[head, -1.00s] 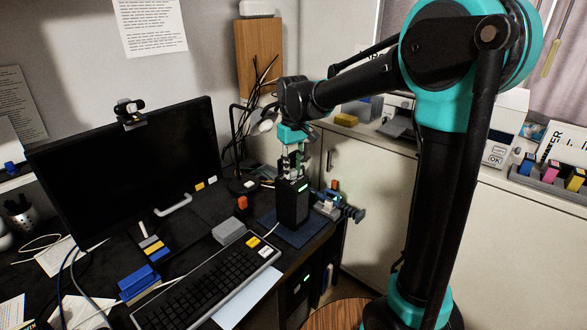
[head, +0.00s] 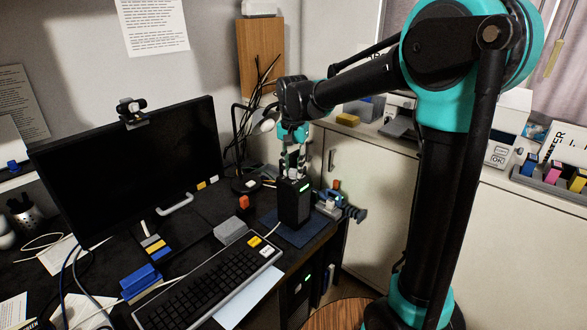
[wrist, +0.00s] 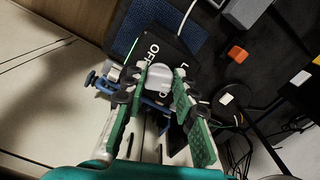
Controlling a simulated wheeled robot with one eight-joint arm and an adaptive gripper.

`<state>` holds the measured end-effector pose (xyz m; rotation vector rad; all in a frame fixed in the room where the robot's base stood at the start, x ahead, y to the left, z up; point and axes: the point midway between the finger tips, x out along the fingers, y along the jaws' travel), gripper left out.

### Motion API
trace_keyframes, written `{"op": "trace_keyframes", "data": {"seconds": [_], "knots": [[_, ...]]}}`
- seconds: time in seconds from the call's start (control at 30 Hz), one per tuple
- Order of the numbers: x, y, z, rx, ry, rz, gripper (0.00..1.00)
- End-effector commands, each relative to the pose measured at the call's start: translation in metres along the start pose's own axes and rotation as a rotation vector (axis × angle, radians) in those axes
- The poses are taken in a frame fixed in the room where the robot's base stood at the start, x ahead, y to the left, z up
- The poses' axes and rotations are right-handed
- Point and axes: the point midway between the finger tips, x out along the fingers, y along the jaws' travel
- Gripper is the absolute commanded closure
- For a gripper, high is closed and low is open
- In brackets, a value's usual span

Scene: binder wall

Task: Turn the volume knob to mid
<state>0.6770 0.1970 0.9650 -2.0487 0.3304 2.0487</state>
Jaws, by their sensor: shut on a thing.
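The black speaker box (head: 296,206) stands upright on a dark blue mat (head: 308,234) near the desk's right corner. In the wrist view its black top (wrist: 178,52) bears white lettering, with "OFF" readable and other words partly covered by a finger. The round light grey volume knob (wrist: 160,77) sits on that top. My gripper (head: 293,172) points down over the box. In the wrist view my gripper (wrist: 160,82) has its green-backed fingers closed on opposite sides of the knob. I cannot make out the knob's pointer.
A monitor (head: 130,170) and a keyboard (head: 210,290) are to the left. A grey block (head: 230,231) and an orange-red piece (head: 243,202) lie beside the mat. A blue clamp-like device (head: 335,203) is close on the right. Cables hang behind.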

Motion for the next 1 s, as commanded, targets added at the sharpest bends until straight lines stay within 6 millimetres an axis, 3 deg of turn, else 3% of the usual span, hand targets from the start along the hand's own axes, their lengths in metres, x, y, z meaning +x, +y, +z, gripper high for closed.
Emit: {"op": "trace_keyframes", "data": {"seconds": [1.0], "knots": [[-0.0001, -0.0051, -0.0025, 0.924, 0.0, 0.0, 1.0]]}}
